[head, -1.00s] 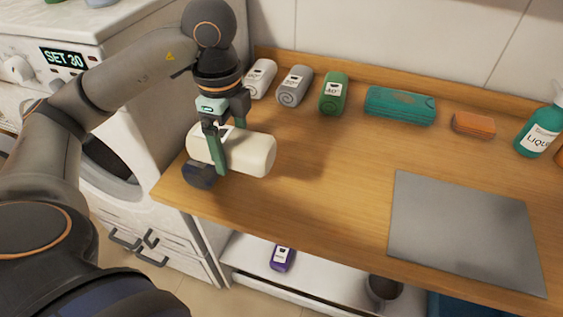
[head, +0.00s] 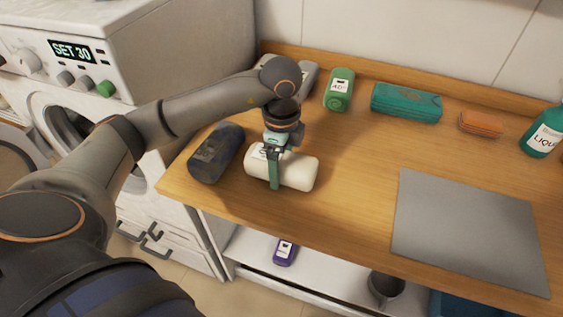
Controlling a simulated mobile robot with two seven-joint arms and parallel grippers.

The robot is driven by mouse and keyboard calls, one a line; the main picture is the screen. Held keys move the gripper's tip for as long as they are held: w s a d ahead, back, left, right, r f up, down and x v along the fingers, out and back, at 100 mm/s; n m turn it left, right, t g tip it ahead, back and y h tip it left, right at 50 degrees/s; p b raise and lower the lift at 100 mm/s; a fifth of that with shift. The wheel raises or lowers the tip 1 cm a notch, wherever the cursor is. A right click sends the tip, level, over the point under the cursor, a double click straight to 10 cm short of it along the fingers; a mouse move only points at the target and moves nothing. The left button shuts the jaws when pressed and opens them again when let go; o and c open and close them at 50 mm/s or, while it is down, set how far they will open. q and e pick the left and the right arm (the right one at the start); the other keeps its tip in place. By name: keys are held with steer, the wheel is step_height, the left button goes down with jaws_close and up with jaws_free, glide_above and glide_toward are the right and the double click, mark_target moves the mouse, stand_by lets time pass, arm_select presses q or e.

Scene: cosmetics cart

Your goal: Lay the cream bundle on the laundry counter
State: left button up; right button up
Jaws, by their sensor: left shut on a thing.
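The cream bundle (head: 299,172) is a pale roll near the front left part of the wooden laundry counter (head: 345,212). My left gripper (head: 273,176) is shut around the middle of the roll from above. The roll is at or just above the counter top; I cannot tell whether it touches. Part of the roll is hidden behind the fingers. My right gripper is not in view.
A dark blue roll (head: 217,152) lies just left of the cream bundle. Along the back are a green roll (head: 339,90), a teal packet (head: 405,102), an orange block (head: 480,123) and a teal bottle (head: 543,131). A grey mat (head: 468,230) lies at right. Bare wood separates it from the bundle.

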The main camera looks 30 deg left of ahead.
mark_target(282, 157)
arm_select(q)
steer(key=shift+f, duration=0.1)
steer(key=o, duration=1.2)
steer(key=shift+o, duration=0.2)
steer(key=shift+r, duration=0.25)
step_height(282, 157, up, 12)
steer(key=shift+f+p, duration=0.1)
steer(key=shift+p, duration=0.75)
